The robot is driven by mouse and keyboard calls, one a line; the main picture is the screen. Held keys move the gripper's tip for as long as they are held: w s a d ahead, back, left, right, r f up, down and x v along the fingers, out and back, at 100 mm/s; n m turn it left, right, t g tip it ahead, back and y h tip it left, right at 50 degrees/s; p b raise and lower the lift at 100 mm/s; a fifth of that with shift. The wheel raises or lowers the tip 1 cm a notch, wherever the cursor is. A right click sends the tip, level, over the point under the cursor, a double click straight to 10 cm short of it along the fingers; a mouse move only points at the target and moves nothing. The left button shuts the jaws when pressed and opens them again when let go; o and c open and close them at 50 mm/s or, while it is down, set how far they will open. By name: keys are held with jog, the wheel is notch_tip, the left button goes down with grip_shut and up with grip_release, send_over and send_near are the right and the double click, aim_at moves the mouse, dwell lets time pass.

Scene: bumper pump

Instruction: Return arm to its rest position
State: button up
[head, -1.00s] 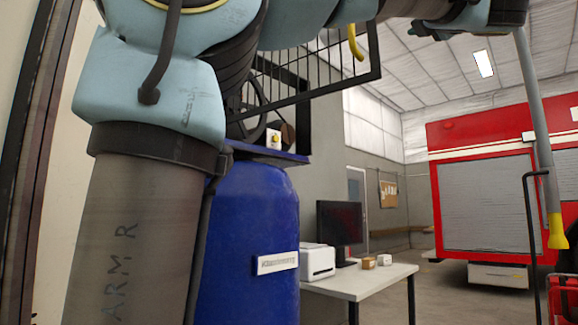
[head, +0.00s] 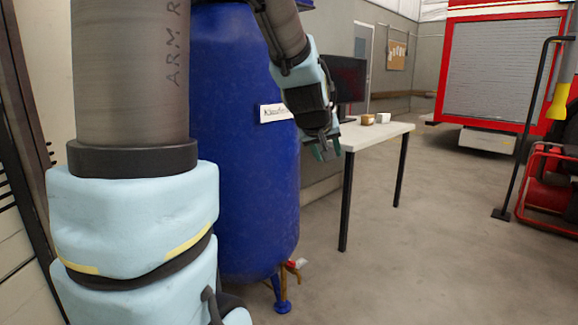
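My arm (head: 130,75) fills the left of the head view, its thick grey and pale blue links close to the camera. Its far part comes down from the top centre and bends toward my gripper (head: 326,150). My gripper points down, in front of the blue tank's right edge and the near left end of the white table. Its two greenish-tipped fingers look apart, with nothing visible between them. It is small in the picture, and its distance to the table cannot be told.
The blue tank (head: 240,190) stands behind my arm, with a small tap (head: 293,265) low on its right. The white table (head: 375,137) carries a dark monitor (head: 349,80) and small boxes. Red equipment (head: 548,190) stands at the right. The floor between is clear.

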jog(key=s+a+f+m+g+y, duration=0.1)
jog(key=s+a+f+g+y, duration=0.45)
jog(key=s+a+f, duration=1.05)
notch_tip(320, 180, up, 16)
jog(key=g+h+p, duration=0.1)
jog(key=h+p, duration=0.1)
jog(key=p, duration=1.3)
jog(key=shift+s+g, duration=0.3)
jog(key=shift+g, duration=0.05)
jog(key=shift+o, duration=0.2)
jog(key=shift+d, duration=0.15)
